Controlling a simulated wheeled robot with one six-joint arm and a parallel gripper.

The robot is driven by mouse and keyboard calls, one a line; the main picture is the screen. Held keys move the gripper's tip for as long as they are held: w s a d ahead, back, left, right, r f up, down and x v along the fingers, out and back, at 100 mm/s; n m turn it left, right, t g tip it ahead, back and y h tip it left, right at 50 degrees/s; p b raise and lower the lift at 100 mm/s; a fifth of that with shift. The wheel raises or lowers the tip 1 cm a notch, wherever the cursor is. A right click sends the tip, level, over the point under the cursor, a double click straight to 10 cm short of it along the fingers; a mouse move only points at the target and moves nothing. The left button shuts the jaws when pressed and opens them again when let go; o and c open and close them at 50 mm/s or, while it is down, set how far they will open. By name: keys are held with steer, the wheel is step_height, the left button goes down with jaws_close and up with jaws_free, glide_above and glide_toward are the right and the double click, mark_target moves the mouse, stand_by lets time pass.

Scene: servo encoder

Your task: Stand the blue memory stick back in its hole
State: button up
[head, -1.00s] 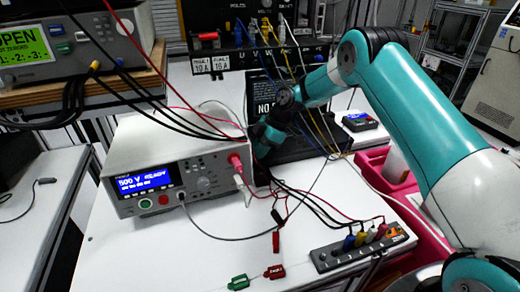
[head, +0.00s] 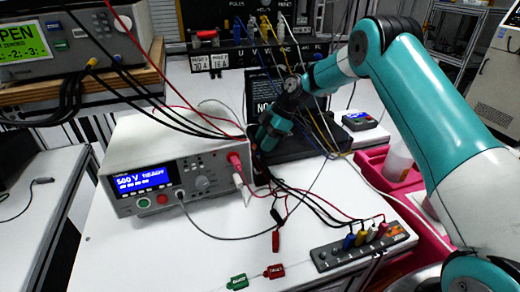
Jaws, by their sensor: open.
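My gripper (head: 265,146) is small and dark at the end of my teal arm, low beside the right rear of the white tester and in front of the black panel. It is open; I see nothing between its fingers, though they are partly lost against dark things. A grey strip (head: 335,260) with a row of holes lies at the front right of the white table. A blue piece (head: 349,240) stands upright in it, beside yellow, white and red pieces. I cannot tell whether this blue piece is the memory stick. No other loose blue stick can be made out.
The white tester (head: 140,207) with a lit blue screen stands left of my gripper. Red and black leads cross the table between gripper and strip. Green (head: 238,281) and red (head: 274,271) tags lie at the front. A pink bin (head: 375,162) is at the right.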

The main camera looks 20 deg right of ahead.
steer(key=d+b, duration=0.2)
steer(key=d, duration=0.9)
steer(key=shift+d+f, duration=0.2)
steer(key=shift+f, duration=0.05)
steer(key=s+a+r+m+t+h, duration=0.2)
steer(key=s+a+r+m, duration=0.5)
steer(key=s+m, duration=0.3)
steer(key=s+d+m+h, duration=0.15)
steer(key=s+m, duration=0.25)
steer(key=s, duration=0.5)
steer(key=s+d+m+h, duration=0.1)
steer(key=s+m+h, duration=0.25)
steer(key=s, duration=0.65)
steer(key=s+a+r+n+g+y, duration=0.1)
steer(key=s+a+r+n+y, duration=0.1)
steer(key=a, duration=0.5)
steer(key=s+a+r+n+g+y, duration=0.1)
steer(key=s+a+r+n+y, duration=0.2)
steer(key=s+a+r, duration=0.3)
steer(key=shift+s+a+r+n, duration=0.35)
steer(key=shift+s+a+n, duration=0.2)
steer(key=shift+s+n, duration=0.45)
